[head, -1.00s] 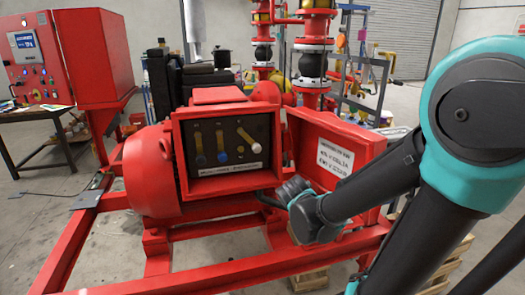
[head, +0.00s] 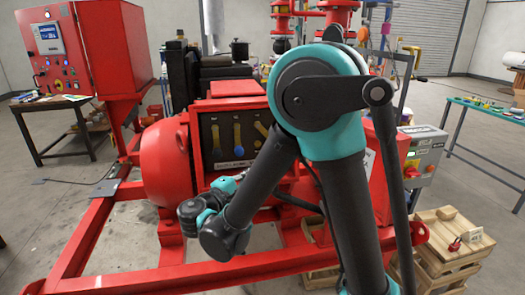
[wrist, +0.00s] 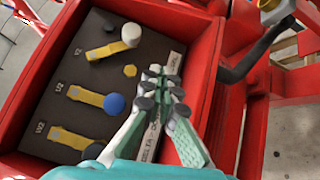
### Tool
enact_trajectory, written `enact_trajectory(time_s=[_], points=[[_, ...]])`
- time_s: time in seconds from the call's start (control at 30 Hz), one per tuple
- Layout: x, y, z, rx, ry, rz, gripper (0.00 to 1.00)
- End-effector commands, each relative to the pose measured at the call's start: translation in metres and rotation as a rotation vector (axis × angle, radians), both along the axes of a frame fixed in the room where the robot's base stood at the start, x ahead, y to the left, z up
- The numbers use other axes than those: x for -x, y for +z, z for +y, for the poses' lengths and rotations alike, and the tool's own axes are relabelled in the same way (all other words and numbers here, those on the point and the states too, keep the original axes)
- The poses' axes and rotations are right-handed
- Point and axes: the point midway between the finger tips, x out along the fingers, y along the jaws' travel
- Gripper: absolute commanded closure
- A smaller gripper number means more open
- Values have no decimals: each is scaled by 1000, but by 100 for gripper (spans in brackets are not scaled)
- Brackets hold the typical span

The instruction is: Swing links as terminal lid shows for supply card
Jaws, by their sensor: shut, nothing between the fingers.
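The open red terminal box (head: 190,145) holds a dark panel with three brass links, also filling the wrist view (wrist: 205,100). There, the top link (wrist: 103,50) ends in a white knob and slants differently from the others. The middle link (wrist: 86,96) has a blue knob, the bottom link (wrist: 70,138) a black one; these two look parallel. My gripper (wrist: 163,80) is shut and empty in front of the panel, over its label strip (wrist: 150,138), right of the blue knob. The lid's white label (head: 369,160) is mostly hidden by my arm.
A red control cabinet (head: 90,50) with a blue and white display or card (head: 46,38) stands at left. A grey switch box (head: 422,152) is at right, above wooden crates (head: 440,262). Red skid rails (head: 85,235) run in front.

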Motion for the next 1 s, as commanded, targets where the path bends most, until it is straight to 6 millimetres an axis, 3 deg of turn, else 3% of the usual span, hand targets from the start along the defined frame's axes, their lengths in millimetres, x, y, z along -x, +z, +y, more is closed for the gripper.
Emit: enact_trajectory(time_s=[0.1, 0.3, 0.77, 1.0], points=[[16, 10, 30, 40, 36, -69, 100], [30, 18, 51, 69, 59, -125, 100], [26, 20, 50, 71, 59, -129, 100], [-4, 26, 34, 70, 56, -128, 100]])
